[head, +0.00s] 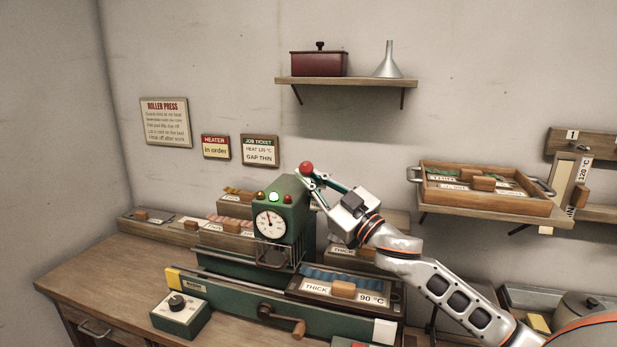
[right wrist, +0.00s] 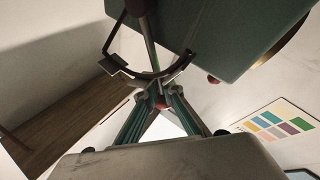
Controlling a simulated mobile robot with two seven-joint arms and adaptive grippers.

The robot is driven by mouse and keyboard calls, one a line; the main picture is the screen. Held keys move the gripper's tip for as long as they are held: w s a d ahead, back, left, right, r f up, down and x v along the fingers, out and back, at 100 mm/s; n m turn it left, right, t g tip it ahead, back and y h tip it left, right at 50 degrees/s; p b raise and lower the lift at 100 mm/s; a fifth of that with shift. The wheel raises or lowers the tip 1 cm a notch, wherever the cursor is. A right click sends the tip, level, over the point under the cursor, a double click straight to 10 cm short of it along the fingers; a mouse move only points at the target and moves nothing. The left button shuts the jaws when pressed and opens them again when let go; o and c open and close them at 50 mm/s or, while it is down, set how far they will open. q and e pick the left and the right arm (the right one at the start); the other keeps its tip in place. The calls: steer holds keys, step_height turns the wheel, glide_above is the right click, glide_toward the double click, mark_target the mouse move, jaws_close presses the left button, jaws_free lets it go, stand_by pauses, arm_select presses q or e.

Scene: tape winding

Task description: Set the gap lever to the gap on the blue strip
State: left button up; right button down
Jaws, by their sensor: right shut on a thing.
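The gap lever's red knob (head: 306,168) stands at the upper right of the green roller press (head: 268,245). My right gripper (head: 311,177) is shut on the knob; in the right wrist view the knob (right wrist: 161,101) shows between the fingertips. A curved bracket (right wrist: 150,75) runs by the lever rod there. I cannot read the lever's gap setting. The blue strip (head: 345,277) lies in a dark tray on the press's front bed. Its label (head: 316,288) reads THICK, and another (head: 371,298) reads 90 °C. My left gripper is not in view.
A job ticket (head: 259,150) on the wall reads GAP THIN. A wooden tray (head: 485,203) sits on a shelf at right, beyond my right arm. The bench's left end is mostly clear.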

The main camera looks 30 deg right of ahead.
steer(key=shift+r, duration=0.2)
steer(key=c, duration=2.2)
jaws_free()
steer(key=shift+s, duration=0.1)
steer(key=shift+f, duration=0.1)
steer(key=shift+v, duration=6)
